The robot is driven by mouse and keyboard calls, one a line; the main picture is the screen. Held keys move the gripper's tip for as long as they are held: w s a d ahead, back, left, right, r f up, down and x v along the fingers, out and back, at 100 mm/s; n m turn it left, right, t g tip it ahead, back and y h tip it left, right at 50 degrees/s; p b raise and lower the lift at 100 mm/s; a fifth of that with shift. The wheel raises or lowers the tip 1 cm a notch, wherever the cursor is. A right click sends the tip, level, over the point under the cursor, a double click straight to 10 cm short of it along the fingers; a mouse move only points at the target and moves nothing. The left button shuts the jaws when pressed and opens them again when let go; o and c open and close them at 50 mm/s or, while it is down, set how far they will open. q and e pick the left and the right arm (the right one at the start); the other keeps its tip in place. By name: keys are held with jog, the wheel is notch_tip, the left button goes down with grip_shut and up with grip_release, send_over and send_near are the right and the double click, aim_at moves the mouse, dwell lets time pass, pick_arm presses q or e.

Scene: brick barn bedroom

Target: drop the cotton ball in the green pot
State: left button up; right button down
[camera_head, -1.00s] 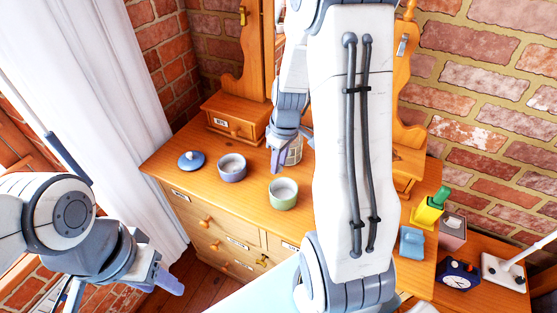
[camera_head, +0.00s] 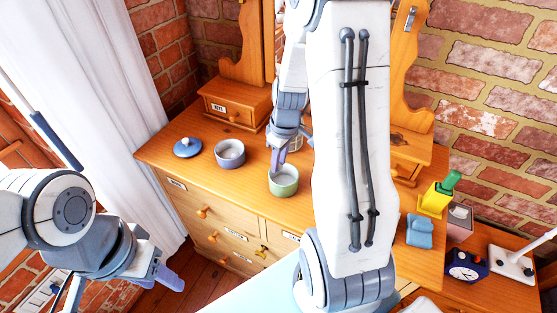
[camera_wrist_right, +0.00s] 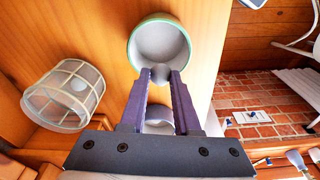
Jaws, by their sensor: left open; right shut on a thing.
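The green pot (camera_head: 284,188) stands open on the wooden dresser top. My right gripper (camera_head: 278,170) is over it, its fingers overlapping the pot's far rim in the head view. In the right wrist view, the green pot (camera_wrist_right: 160,22) opens just beyond the fingertips. My right gripper (camera_wrist_right: 160,76) is shut on a small greyish ball, the cotton ball (camera_wrist_right: 160,73), seen against the pot's inside near its rim. My left gripper (camera_head: 168,274) is open and empty, low at the left, away from the dresser.
A purple pot (camera_head: 230,154) stands left of the green pot, with a blue lid (camera_head: 187,147) beside it. A mesh basket (camera_wrist_right: 65,95) stands close to the green pot. A blue clock (camera_head: 466,266) and a yellow item (camera_head: 434,200) are at the right.

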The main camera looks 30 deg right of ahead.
jog(key=c, duration=0.6)
grip_release()
jog(key=shift+o, duration=0.2)
notch_tip(320, 180, up, 10)
jog(key=s, duration=0.1)
jog(key=s+a+r+n, duration=0.1)
jog(key=s+a, duration=0.2)
jog(key=a, duration=0.5)
jog(key=s+a+n, duration=0.1)
jog(key=s+a, duration=0.2)
jog(key=a, duration=0.6)
jog(key=s+a+n+g, duration=0.1)
jog(key=s+a, duration=0.7)
jog(key=s, duration=0.4)
jog(key=shift+f+y+b, duration=0.15)
jog(key=shift+y+b, duration=0.15)
jog(key=shift+b, duration=0.15)
jog(key=shift+s, duration=0.1)
